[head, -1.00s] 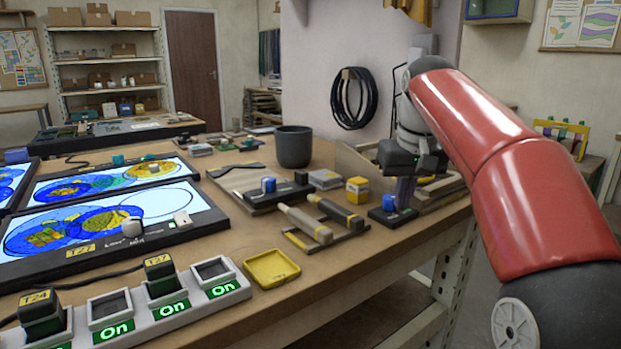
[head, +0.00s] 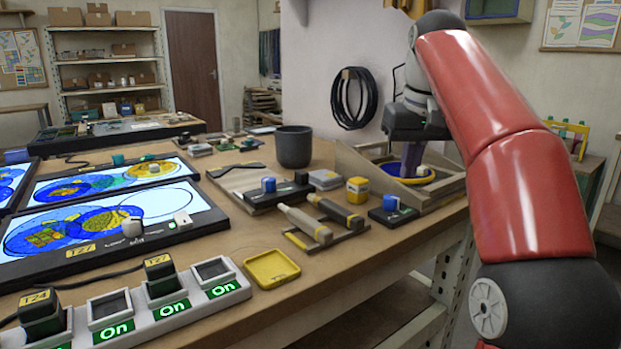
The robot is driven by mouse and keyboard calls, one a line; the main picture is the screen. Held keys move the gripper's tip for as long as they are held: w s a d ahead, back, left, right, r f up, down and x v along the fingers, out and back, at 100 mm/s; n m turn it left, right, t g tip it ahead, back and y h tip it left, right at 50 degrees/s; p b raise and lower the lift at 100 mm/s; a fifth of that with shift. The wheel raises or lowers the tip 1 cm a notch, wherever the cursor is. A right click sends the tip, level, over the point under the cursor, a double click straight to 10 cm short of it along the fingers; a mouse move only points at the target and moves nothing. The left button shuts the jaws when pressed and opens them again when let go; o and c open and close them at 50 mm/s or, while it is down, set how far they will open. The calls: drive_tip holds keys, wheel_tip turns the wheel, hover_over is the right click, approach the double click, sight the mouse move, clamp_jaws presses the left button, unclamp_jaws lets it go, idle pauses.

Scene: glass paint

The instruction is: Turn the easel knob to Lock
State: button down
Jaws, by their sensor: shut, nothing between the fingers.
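A wooden easel-like frame (head: 358,160) stands at the right end of the workbench, with a round blue and yellow piece (head: 408,181) on it. In front of it is a dark base (head: 381,217) with a blue knob (head: 391,203). I cannot tell whether this is the easel knob, and no Lock mark is legible. My gripper (head: 411,176) is shut and empty, pointing down over the round piece, behind the blue knob and apart from it. Its purple fingers hide part of the round piece. Whether the tips touch it I cannot tell.
A second blue knob (head: 268,185) sits on a black box left of the easel. Lit panels and a charger strip (head: 166,307) fill the left.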

sight(390, 203)
drive_tip(key=shift+a, duration=0.1)
drive_tip(key=f, duration=0.2)
drive_tip(key=a+f+b, duration=0.1)
drive_tip(key=f, duration=0.1)
drive_tip(key=f+b, duration=0.1)
drive_tip(key=f, duration=0.1)
drive_tip(key=shift+a, duration=0.3)
drive_tip(key=shift+w, duration=0.25)
idle(0.9)
